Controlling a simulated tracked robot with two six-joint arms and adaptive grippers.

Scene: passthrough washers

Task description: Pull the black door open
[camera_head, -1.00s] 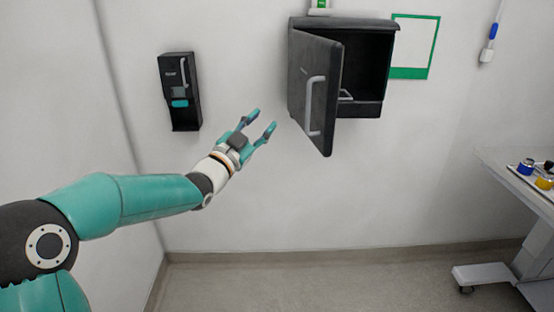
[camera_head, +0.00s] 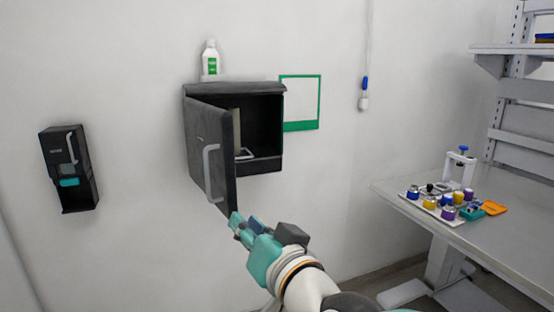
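The black door (camera_head: 209,140) is hinged on the left of a black wall cabinet (camera_head: 262,165) and stands partly open, swung out towards me. A pale grey handle (camera_head: 212,175) runs upright on its outer face. Part of the cabinet's dark inside shows behind the door. My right gripper (camera_head: 246,221) is at the door's lower free corner, below and to the right of the handle. I cannot tell whether it touches the door. Its fingers look close together, but their gap is hard to see. My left gripper is out of view.
A white bottle with a green label (camera_head: 211,64) stands on the cabinet. A smaller black wall unit (camera_head: 69,165) hangs at the left. A green-edged frame (camera_head: 300,127) is on the wall. At the right, a table (camera_head: 390,187) bears a tray (camera_head: 437,213) with several coloured jars.

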